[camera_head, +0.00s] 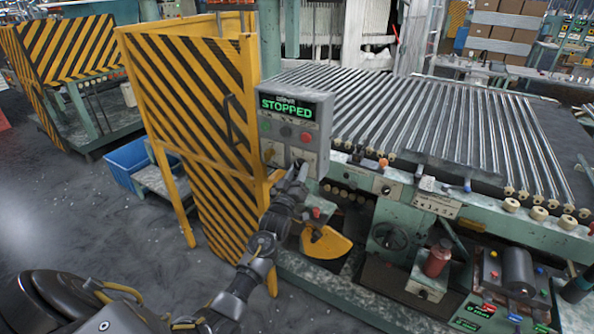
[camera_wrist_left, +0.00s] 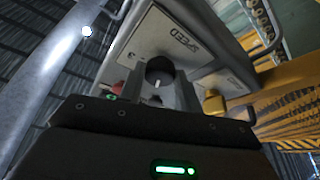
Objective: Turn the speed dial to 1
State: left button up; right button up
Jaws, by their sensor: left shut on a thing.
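The grey control box (camera_head: 292,118) stands upright at the near left end of the roller machine, and its display (camera_head: 286,107) reads STOPPED in green. My left gripper (camera_head: 298,170) reaches up to the lower part of its front panel. In the left wrist view, the black round speed dial (camera_wrist_left: 159,72) sits on a pale plate marked SPEED, with a white pointer mark on it. My left gripper's jaws (camera_wrist_left: 160,92) are shut on the dial. In the head view the dial is hidden behind the gripper. My right gripper is not in view.
A yellow-black striped guard (camera_head: 205,120) stands close left of the box. Coloured buttons (camera_head: 286,132) sit just above my gripper. A red bottle (camera_head: 437,262) stands on the machine's lower right. The floor at left is open.

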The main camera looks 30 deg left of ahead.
pick_arm(q)
jog(key=n, duration=0.2)
jog(key=n+g+y+p, duration=0.1)
jog(key=n, duration=0.1)
jog(key=n+y, duration=0.1)
jog(key=shift+d+r+n+g+p, duration=0.2)
jog(key=shift+r+n+g+p, duration=0.1)
jog(key=shift+n, duration=0.1)
jog(key=shift+n+g+y+p, duration=0.5)
jog(key=shift+n+g+p, duration=0.1)
jog(key=shift+n, duration=1)
jog(key=shift+f, duration=0.1)
jog(key=o, duration=1)
jog(key=shift+c, duration=0.2)
jog(key=shift+d, duration=0.1)
